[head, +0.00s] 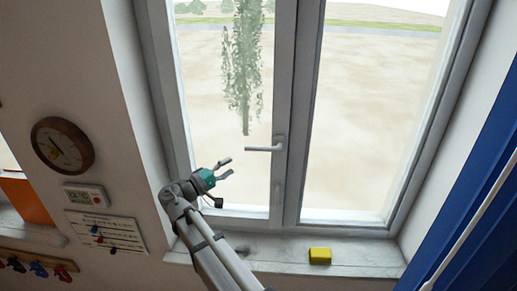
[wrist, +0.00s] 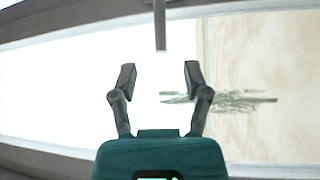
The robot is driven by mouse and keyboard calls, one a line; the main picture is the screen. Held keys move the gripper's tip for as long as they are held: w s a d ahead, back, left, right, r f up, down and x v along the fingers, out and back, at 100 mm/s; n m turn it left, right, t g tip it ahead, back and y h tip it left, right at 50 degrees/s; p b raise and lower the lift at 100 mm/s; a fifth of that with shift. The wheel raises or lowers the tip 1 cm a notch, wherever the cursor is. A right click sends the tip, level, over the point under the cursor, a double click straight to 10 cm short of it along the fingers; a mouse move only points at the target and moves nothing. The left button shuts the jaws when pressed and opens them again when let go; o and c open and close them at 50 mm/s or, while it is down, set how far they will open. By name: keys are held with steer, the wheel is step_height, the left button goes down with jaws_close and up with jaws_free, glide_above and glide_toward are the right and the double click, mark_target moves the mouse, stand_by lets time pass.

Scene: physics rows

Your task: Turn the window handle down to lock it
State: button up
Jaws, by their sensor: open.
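The light grey window handle (head: 264,148) sits on the middle upright of the window. Its lever lies horizontally and points left from its pivot. In the wrist view the handle (wrist: 160,25) comes down from the top edge, its free end ahead of the gap between my fingers. My gripper (head: 228,167) is in front of the left pane, left of the handle and slightly lower in the head view. Its fingers are apart and nothing is between them in the wrist view (wrist: 160,76). A gap separates the fingertips from the handle. The handle's pivot is outside the wrist view.
The window frame (head: 290,110) appears closed. A yellow block (head: 320,256) lies on the sill (head: 365,262), below the right pane. A clock (head: 62,145) and a small display (head: 86,195) hang on the left wall. A blue panel (head: 470,215) stands at the right.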

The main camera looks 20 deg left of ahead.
mark_target(255, 150)
steer(key=p+x, duration=0.1)
steer(key=x, duration=1.2)
steer(key=shift+p, duration=0.35)
steer(key=shift+c, duration=0.3)
jaws_close()
